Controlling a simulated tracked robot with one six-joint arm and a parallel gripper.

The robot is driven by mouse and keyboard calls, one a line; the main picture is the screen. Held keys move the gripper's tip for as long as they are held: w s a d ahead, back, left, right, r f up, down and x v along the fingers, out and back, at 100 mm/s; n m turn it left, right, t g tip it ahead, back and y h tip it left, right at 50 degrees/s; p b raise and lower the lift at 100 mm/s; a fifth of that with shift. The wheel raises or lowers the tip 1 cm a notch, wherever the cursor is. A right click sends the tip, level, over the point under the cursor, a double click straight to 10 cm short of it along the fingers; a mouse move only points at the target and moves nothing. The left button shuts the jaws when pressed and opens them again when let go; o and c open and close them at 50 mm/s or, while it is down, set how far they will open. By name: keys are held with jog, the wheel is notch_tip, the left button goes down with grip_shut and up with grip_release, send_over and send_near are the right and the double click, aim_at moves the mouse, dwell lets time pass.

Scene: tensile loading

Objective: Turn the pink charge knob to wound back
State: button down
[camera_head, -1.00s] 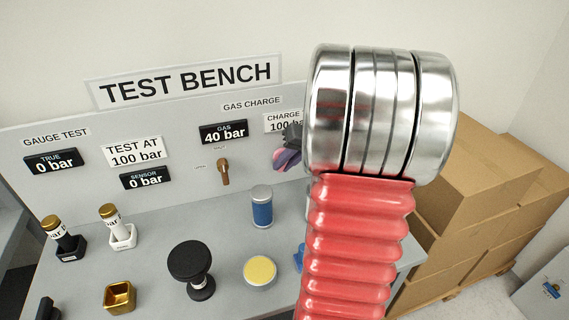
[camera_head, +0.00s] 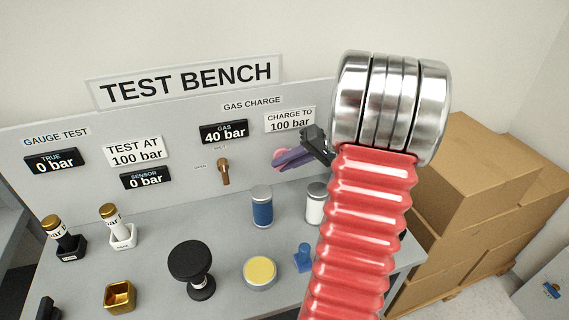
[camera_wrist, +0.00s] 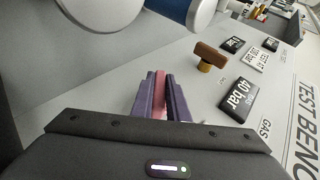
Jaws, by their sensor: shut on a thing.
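The pink charge knob (camera_head: 281,156) is on the upright panel of the test bench, below the "CHARGE TO 100 bar" sign. My gripper (camera_head: 290,160) reaches it from the right, its purple fingers overlapping the knob in the head view. In the wrist view the two purple fingers (camera_wrist: 160,98) are shut on the pink knob (camera_wrist: 159,84), which shows as a strip between them. The fingers hide most of the knob, so its pointer or angle cannot be read. The gas display (camera_head: 224,132) reads 40 bar.
A brown valve handle (camera_head: 223,171) sticks out of the panel left of the knob. A blue cylinder (camera_head: 262,207) and a white cylinder (camera_head: 316,203) stand on the bench below. A black knobbed stand (camera_head: 190,265) and a yellow-topped disc (camera_head: 260,271) are nearer. Cardboard boxes (camera_head: 480,190) fill the right.

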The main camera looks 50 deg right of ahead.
jog(key=c, duration=1.7)
grip_release()
jog(key=shift+d, duration=0.1)
jog(key=v, duration=1.3)
jog(key=shift+s+d+r, duration=0.1)
jog(key=shift+s+r, duration=0.05)
jog(key=shift+s, duration=0.25)
